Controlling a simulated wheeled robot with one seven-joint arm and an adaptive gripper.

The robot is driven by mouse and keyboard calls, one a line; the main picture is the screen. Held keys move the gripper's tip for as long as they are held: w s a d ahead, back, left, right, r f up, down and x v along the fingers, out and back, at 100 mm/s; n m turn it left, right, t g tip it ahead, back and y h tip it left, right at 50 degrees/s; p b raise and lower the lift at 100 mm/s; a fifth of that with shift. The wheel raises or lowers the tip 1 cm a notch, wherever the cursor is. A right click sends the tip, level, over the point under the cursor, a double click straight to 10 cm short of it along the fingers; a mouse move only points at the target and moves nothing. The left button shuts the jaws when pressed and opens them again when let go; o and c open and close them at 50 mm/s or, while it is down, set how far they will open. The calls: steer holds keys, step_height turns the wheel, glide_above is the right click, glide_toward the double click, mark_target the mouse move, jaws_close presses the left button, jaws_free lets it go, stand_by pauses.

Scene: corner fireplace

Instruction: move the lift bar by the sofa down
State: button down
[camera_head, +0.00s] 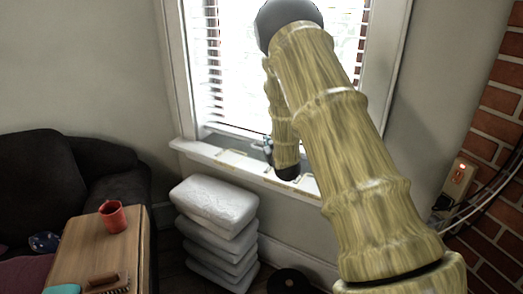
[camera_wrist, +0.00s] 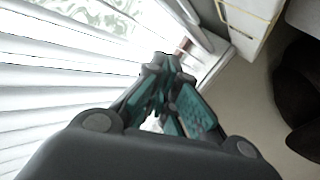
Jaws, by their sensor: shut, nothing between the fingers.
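The window's white bottom rail and sill (camera_head: 195,150) run behind my arm in the head view. A thin brass lift bar (camera_head: 222,153) shows on its left part, on the side of the dark sofa (camera_head: 105,160). Another brass bar (camera_head: 300,180) shows farther right, partly hidden by my arm. My gripper (camera_head: 267,146) is small and partly hidden, right of the left bar and close to the sill; contact cannot be told. In the wrist view my gripper (camera_wrist: 168,68) is shut and empty, beside the blinds. Brass lines (camera_wrist: 224,12) show on the white part at upper right.
White blinds (camera_wrist: 45,75) lie close along my gripper's left side. A stack of white cushions (camera_head: 215,205) stands below the sill. A wooden table (camera_head: 85,245) with a red cup (camera_head: 113,217) is at left. A brick wall (camera_head: 490,130) is at right.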

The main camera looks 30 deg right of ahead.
steer(key=w+d+f+y, duration=0.1)
steer(key=w+d+f, duration=0.1)
steer(key=w+f, duration=0.3)
steer(key=shift+w+d+f+m, duration=0.2)
steer(key=shift+w+m, duration=0.2)
steer(key=shift+w, duration=1.55)
steer(key=shift+f+b, duration=0.5)
steer(key=shift+f, duration=0.85)
steer(key=shift+r, duration=0.2)
